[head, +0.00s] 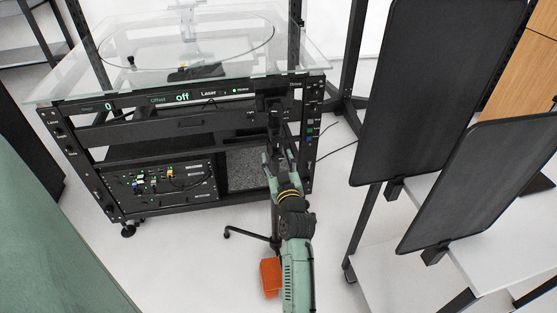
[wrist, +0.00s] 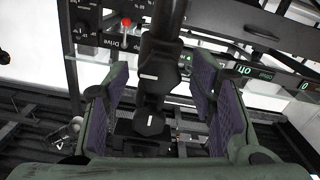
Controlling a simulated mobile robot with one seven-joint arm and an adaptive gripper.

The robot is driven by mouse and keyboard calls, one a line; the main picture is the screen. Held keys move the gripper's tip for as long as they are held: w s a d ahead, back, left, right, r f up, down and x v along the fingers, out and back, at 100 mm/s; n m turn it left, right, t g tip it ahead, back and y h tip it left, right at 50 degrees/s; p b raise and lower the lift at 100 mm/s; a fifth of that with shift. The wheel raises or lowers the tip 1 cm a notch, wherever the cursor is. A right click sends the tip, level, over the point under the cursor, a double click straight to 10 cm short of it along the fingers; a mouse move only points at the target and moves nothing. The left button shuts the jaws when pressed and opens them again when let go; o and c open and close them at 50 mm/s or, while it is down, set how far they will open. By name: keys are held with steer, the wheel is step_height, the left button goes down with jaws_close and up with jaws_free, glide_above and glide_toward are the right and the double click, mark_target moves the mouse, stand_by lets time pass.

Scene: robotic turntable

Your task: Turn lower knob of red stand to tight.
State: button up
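A black stand (head: 275,212) stands in front of the glass-topped cart, its foot spread on the floor. An orange-red block (head: 270,277) shows beside my arm near the stand; whether it belongs to the stand I cannot tell. In the wrist view a black post (wrist: 170,18) carries dark fittings, with a white-marked knob (wrist: 150,122) low between my fingers and another white mark higher up. My gripper (head: 277,160) is open, and it also shows in the wrist view (wrist: 158,95) with one purple pad on each side of the knob. No pad visibly touches it.
The cart (head: 120,160) with its glass top (head: 110,60) and lit display (head: 182,97) is close behind the gripper. Dark panels (head: 440,90) stand on the right above a white table (head: 500,245). The floor left of the stand is clear. A red button (wrist: 126,22) shows in the wrist view.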

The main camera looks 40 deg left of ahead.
steer(key=c, duration=1.1)
steer(key=shift+m, duration=0.4)
steer(key=m+p, duration=0.1)
steer(key=m, duration=0.2)
steer(key=shift+r+m, duration=0.1)
steer(key=shift+m, duration=0.3)
steer(key=m+p, duration=0.2)
steer(key=m, duration=0.2)
steer(key=shift+m, duration=0.3)
steer(key=m+p, duration=0.2)
steer(key=m, duration=0.2)
steer(key=shift+m+p, duration=0.8)
steer(key=shift+m, duration=1.7)
